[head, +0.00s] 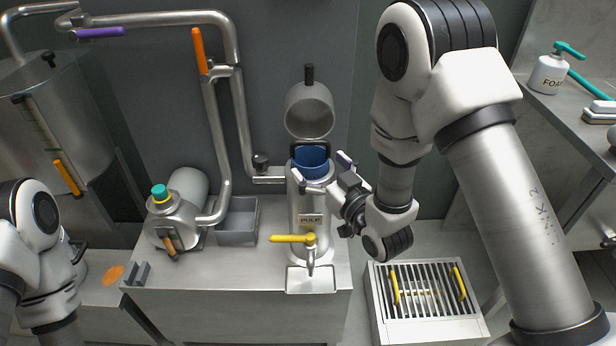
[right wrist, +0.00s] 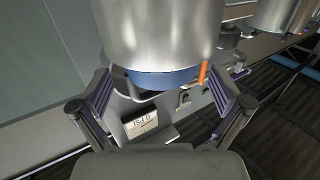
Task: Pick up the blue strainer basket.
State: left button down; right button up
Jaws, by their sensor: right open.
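The blue strainer basket (head: 311,160) sits in the open top of the steel vessel labelled PULP (head: 309,206). Its upper part shows above the rim; the lower part is hidden inside. The round lid (head: 309,111) stands open behind it. My right gripper (head: 322,172) is open at the vessel's top, coming from the right, its fingers spread at the basket's front. In the right wrist view, a blue band of the basket (right wrist: 165,77) shows between the open fingers (right wrist: 162,95); contact cannot be told. My left arm is at the far left; its gripper is out of view.
A yellow-handled tap (head: 293,238) is on the vessel's front above a small drip tray (head: 311,280). A grey bin (head: 237,222) and a pump with a teal cap (head: 160,193) stand to the left. Steel pipes rise behind. A slatted grate (head: 427,292) lies lower right.

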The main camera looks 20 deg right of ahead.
aim_at(301, 148)
jog(key=x, duration=0.3)
jog(key=shift+w+a+r, duration=0.1)
jog(key=shift+w, duration=0.2)
jog(key=c, duration=1.7)
jog(key=shift+o, duration=0.2)
